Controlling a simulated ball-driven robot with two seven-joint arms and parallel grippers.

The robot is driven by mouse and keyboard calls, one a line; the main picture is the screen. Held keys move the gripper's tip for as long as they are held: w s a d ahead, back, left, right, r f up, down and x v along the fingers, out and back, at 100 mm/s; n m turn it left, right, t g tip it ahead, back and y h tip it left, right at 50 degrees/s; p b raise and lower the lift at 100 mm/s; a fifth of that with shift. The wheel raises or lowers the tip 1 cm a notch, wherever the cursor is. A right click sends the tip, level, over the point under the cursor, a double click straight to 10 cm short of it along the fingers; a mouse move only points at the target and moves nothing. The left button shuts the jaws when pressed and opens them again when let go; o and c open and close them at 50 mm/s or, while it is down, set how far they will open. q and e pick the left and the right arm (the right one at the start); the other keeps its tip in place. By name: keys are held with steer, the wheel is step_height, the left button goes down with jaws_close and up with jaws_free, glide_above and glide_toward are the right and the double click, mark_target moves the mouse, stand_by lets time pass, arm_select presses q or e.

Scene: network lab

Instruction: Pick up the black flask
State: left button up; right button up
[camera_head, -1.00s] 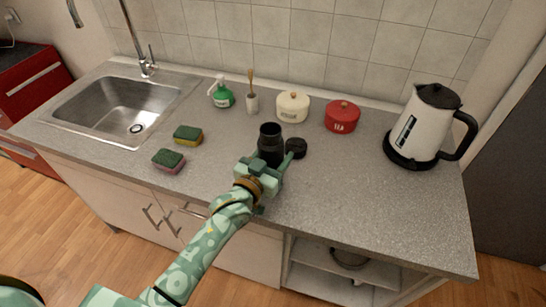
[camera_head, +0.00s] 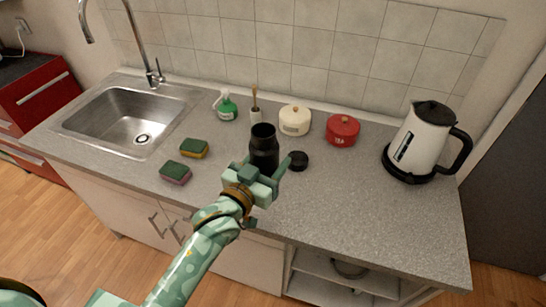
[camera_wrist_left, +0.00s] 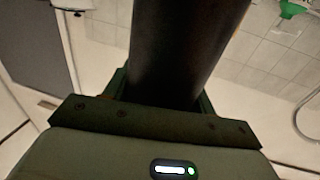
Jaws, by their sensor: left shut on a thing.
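The black flask (camera_head: 264,147) is an open-topped dark cylinder, upright in the head view. My left gripper (camera_head: 265,172) is shut around its lower part, with a finger on each side. The flask appears raised above the counter. In the left wrist view the dark flask (camera_wrist_left: 185,45) fills the middle, between the fingers of the left gripper (camera_wrist_left: 160,95). The flask's bottom is hidden behind the gripper in the head view. A round black lid (camera_head: 298,160) lies on the counter just right of the flask. My right gripper is not in view.
A kettle (camera_head: 421,143) stands right. Two sponges (camera_head: 194,148) (camera_head: 175,173) and a sink (camera_head: 125,118) are left. The front right counter (camera_head: 370,220) is clear.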

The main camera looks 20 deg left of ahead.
mark_target(263, 166)
arm_select(q)
steer(key=shift+s+a+r+p, duration=0.15)
steer(key=shift+s+r, duration=0.45)
steer(key=shift+s, duration=0.75)
steer(key=shift+s+d+r+p, duration=0.15)
steer(key=shift+s+r, duration=0.4)
steer(key=shift+s, duration=0.75)
steer(key=shift+s+a+r+p, duration=0.2)
steer(key=shift+s+r, duration=0.4)
steer(key=shift+s, duration=0.75)
